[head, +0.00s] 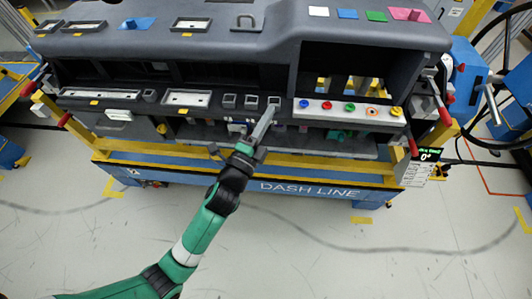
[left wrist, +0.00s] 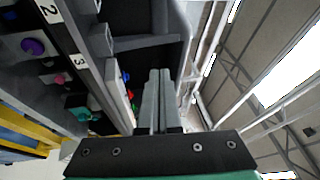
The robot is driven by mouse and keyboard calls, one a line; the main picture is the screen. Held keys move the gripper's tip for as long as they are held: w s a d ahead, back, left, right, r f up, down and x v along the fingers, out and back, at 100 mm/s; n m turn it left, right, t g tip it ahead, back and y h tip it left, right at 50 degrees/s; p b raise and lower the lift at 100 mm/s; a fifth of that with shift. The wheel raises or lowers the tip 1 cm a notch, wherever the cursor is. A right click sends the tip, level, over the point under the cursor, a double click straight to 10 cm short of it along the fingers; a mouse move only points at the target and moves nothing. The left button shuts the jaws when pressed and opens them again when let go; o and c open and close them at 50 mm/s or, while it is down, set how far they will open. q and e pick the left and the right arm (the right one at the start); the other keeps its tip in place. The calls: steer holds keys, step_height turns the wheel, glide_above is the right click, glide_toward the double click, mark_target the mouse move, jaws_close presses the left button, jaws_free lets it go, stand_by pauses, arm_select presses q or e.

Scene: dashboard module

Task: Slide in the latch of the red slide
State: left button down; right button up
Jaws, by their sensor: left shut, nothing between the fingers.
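A flat red-pink piece (head: 410,14) with a small raised part lies on top of the dashboard at the far right; it looks like the red slide, but I cannot make out its latch. My left gripper (head: 268,116) is shut and empty, its fingers pointing up at the front of the dashboard, near a small square socket (head: 274,101). I cannot tell whether the tips touch it. In the left wrist view the two fingers (left wrist: 159,98) lie side by side. My right gripper is not in view.
The dark dashboard (head: 210,45) stands on a blue and yellow frame. A white strip of coloured buttons (head: 340,109) is right of my gripper. Blue (head: 347,14) and green (head: 376,16) pieces lie left of the red-pink one. Red-tipped levers (head: 445,117) stick out at the right. The floor in front is clear.

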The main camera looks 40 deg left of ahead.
arm_select(q)
steer(key=g+b, duration=0.2)
steer(key=b, duration=0.8)
glide_toward(269, 145)
step_height(269, 145, up, 3)
steer(key=s+d, duration=0.1)
steer(key=d, duration=0.1)
steer(key=shift+s+a+r, duration=0.1)
steer(key=shift+a, duration=0.2)
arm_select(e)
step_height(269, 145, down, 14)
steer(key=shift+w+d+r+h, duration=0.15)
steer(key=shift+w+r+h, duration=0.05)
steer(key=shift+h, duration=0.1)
arm_select(q)
steer(key=shift+r, duration=0.1)
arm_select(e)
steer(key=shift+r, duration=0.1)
